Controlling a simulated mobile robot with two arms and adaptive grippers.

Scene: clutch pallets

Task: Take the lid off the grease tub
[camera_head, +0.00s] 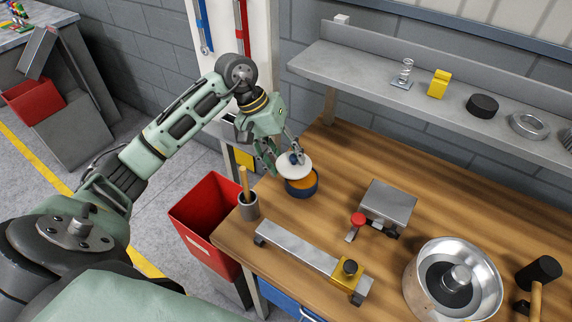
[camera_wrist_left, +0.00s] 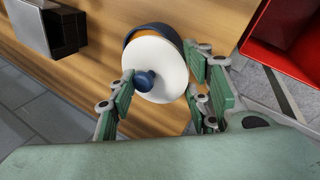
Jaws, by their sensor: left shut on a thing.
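The grease tub (camera_head: 302,187) is a round dark blue tub standing on the wooden bench, with orange grease showing at its open top. Its lid (camera_head: 292,169) is a white disc with a dark blue knob (camera_head: 296,158). My left gripper (camera_head: 286,154) is shut on the lid by its knob. The lid is off the rim and held above the tub, shifted toward the back left, hiding part of the opening. In the left wrist view the lid (camera_wrist_left: 162,64) covers most of the tub (camera_wrist_left: 147,29). My right gripper is not in view.
A grey cup (camera_head: 248,208) with a wooden handle stands left of the tub. A red bin (camera_head: 203,217) is beyond the bench's left edge. A metal block device (camera_head: 388,203), a long metal bar fixture (camera_head: 295,251) and a round metal housing (camera_head: 415,288) occupy the bench. A shelf (camera_head: 350,62) runs behind.

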